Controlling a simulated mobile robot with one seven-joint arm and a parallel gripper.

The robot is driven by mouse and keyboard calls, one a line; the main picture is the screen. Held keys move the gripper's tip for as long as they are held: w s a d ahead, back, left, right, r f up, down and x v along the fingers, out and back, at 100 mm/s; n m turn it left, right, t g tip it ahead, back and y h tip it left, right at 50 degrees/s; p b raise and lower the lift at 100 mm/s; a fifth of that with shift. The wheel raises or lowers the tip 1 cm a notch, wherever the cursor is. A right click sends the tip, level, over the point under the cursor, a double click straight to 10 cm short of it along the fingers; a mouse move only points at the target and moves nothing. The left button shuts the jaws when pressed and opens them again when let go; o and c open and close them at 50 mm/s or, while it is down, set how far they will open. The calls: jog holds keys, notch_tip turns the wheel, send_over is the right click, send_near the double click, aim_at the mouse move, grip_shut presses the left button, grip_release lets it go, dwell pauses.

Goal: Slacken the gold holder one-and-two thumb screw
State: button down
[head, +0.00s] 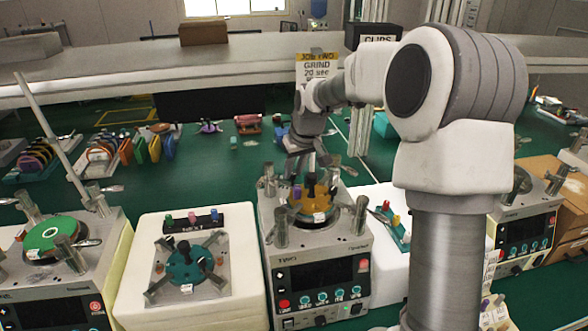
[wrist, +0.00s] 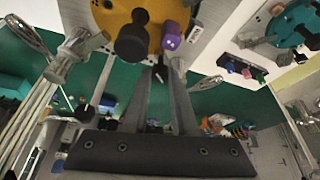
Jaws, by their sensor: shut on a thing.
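The gold holder (head: 322,205) sits on the machine labelled TWO (head: 318,255). It also fills the top middle of the wrist view (wrist: 152,14), with a black knob (wrist: 132,38) and a purple block with pale dots (wrist: 172,36) on it. My gripper (head: 313,158) reaches down to the holder from behind. In the wrist view my gripper (wrist: 160,72) has its two fingers converging on a small dark thumb screw (wrist: 158,74) at the holder's edge, shut on it. The screw's far end and any marks on it are too small to read.
Upright metal posts (head: 361,214) stand around the holder. A teal holder (head: 187,264) lies on a clear plate at left, beside a black rack of coloured pegs (head: 192,220). Another machine with a green disc (head: 50,233) stands at far left. The green bench behind has free room.

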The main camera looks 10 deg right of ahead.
jog(key=n, duration=0.1)
jog(key=n+y+p, duration=0.1)
jog(key=n, duration=0.2)
jog(key=shift+w+d+r+g+y+p, duration=0.1)
jog(key=shift+w+d+g+y+p, duration=0.05)
jog(key=shift+d+g+y+p, duration=0.15)
jog(key=n+g+y+p, duration=0.1)
jog(key=n, duration=0.4)
jog(key=shift+w+p, duration=0.15)
jog(key=shift+p, duration=0.2)
jog(key=n+g+p, duration=0.1)
jog(key=n, duration=0.1)
jog(key=n+g+p, duration=0.1)
jog(key=n, duration=0.2)
jog(key=shift+w+y, duration=0.2)
jog(key=shift+y, duration=0.2)
jog(key=shift+w+n+g+p, duration=0.1)
jog(key=shift+n+g+p, duration=0.85)
jog(key=shift+n, duration=1.05)
jog(key=c, duration=0.7)
grip_release()
